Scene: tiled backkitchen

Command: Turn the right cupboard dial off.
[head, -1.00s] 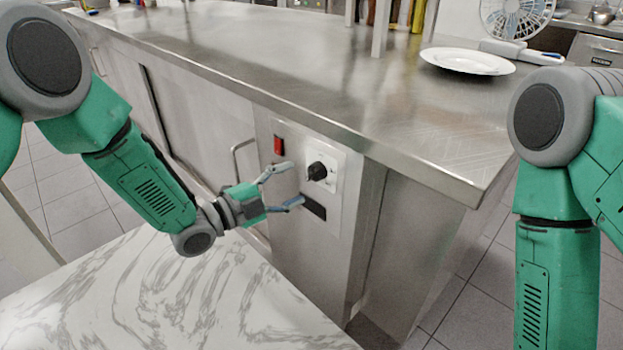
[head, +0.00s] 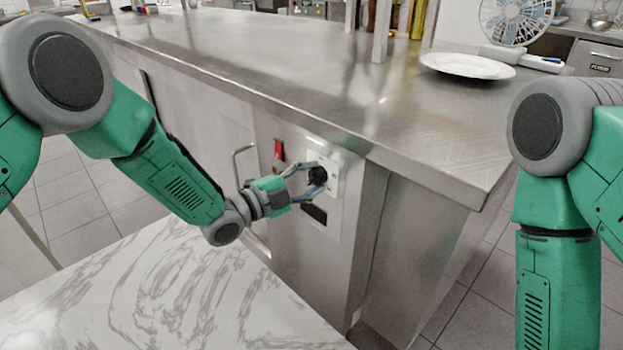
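The black dial (head: 318,176) sits on a white plate (head: 334,168) on the steel cupboard's end panel. My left gripper (head: 314,181) is at the dial, with one finger along its upper side and the other along its lower side. The fingers are spread around the dial; whether they touch it I cannot tell. The fingers partly hide the dial, and its pointer mark cannot be made out. My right arm (head: 545,270) hangs at the right edge; its gripper is out of view.
A red switch (head: 279,150) is left of the dial, and a dark slot (head: 314,213) is below it. A metal handle (head: 240,160) is further left. The steel counter (head: 300,75) overhangs the panel. A marble table (head: 170,300) lies below my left arm.

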